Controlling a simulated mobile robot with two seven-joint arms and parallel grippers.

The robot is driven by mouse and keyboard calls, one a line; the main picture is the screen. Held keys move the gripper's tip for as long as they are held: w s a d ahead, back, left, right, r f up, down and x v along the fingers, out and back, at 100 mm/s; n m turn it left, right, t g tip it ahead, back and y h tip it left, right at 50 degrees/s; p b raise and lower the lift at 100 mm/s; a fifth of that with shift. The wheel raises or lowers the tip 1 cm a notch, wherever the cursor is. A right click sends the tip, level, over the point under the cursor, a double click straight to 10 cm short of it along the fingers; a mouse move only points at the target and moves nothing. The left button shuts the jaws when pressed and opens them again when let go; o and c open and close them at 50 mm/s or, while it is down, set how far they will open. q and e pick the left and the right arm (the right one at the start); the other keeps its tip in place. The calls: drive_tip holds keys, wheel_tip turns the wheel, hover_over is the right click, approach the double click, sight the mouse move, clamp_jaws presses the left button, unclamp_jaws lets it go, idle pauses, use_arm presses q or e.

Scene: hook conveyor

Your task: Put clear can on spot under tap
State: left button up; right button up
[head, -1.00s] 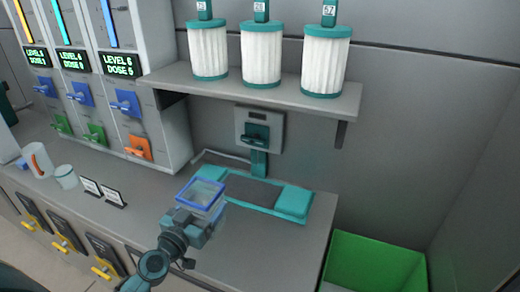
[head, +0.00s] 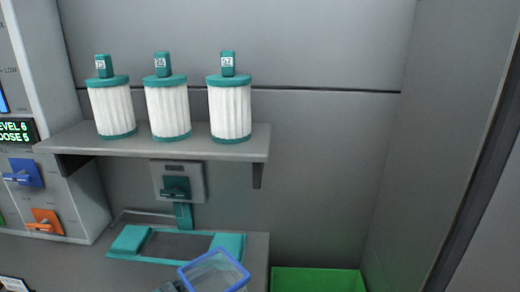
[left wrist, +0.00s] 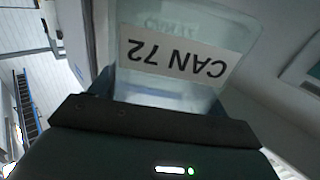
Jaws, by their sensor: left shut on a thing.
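The clear can (head: 214,274) with a blue rim is at the bottom of the head view, in front of the right end of the teal tray in the picture. My left gripper (head: 168,287) is mostly cut off there. In the left wrist view it is shut on the can (left wrist: 190,30), whose label reads CAN 72, upside down in the picture. The tap (head: 176,190) is a teal lever unit on a grey wall plate. Below it lies the teal tray with a dark, empty middle spot (head: 176,246). My right gripper is not in view.
A grey shelf (head: 190,143) above the tap holds three white canisters (head: 168,110) with teal lids. A dispenser with blue and orange levers (head: 45,222) stands at the left. A green bin (head: 318,280) is at the lower right, beyond the counter's edge.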

use_arm(q)
drive_tip(key=s+a+f+n+t+y, duration=0.1)
drive_tip(key=a+n+t+y, duration=0.5)
drive_tip(key=a+n+y, duration=0.3)
drive_tip(key=shift+a+f+n+y, duration=0.4)
drive_tip(key=shift+a+y, duration=1)
drive_tip(key=shift+y, duration=0.9)
drive_tip(key=shift+s+r, duration=0.1)
drive_tip(key=shift+d, duration=0.1)
